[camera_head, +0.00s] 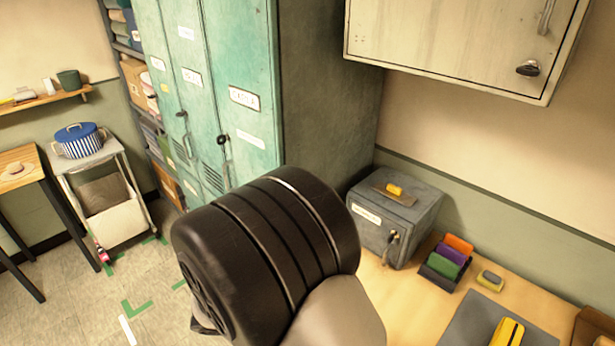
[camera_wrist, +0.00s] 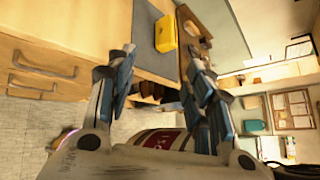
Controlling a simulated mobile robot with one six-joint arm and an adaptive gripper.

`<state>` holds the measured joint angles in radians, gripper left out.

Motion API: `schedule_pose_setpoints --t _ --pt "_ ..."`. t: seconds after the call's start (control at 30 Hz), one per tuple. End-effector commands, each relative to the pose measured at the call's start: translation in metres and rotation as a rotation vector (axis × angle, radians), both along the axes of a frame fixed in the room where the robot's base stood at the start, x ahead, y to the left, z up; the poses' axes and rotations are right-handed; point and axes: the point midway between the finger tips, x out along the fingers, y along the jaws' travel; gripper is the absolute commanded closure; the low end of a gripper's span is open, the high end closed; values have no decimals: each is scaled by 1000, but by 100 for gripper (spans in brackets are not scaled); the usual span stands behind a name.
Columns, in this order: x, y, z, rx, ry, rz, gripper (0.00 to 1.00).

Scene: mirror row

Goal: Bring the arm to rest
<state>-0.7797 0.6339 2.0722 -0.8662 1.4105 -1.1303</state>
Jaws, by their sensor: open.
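My gripper (camera_wrist: 158,55) shows in the wrist view with its two blue-padded fingers spread wide apart. Nothing is between the fingertips, and the gripper appears to hang in free air. In the head view, a large black joint of my arm with a pale link fills the lower middle. The gripper itself cannot be seen there. Beyond the fingers, the wrist view shows the wooden counter, turned on its side, with a yellow object (camera_wrist: 166,33) on a grey mat (camera_wrist: 143,32).
The wooden counter (camera_head: 393,309) carries a grey metal box (camera_head: 372,230), a tray of coloured items (camera_head: 440,264) and a yellow tool (camera_head: 507,331). Teal lockers (camera_head: 238,60) stand behind my arm. A wall cabinet (camera_head: 435,40) overhangs at right. The floor (camera_head: 75,310) at left is mostly clear.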

Motion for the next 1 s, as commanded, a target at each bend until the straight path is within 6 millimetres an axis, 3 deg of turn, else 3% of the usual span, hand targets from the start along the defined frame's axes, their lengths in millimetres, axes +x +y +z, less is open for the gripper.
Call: schedule_pose_setpoints --t 0.03,0.2,0.4,0.8,1.0 --pt "-6 -14 10 84 -78 -106 52" --pt "-36 -46 32 340 -351 -473 52" --pt "-72 -66 52 601 -687 -925 52" --pt "-117 -71 83 1039 -1320 -1815 52" --pt "-122 -68 93 1155 -1467 -2060 52"
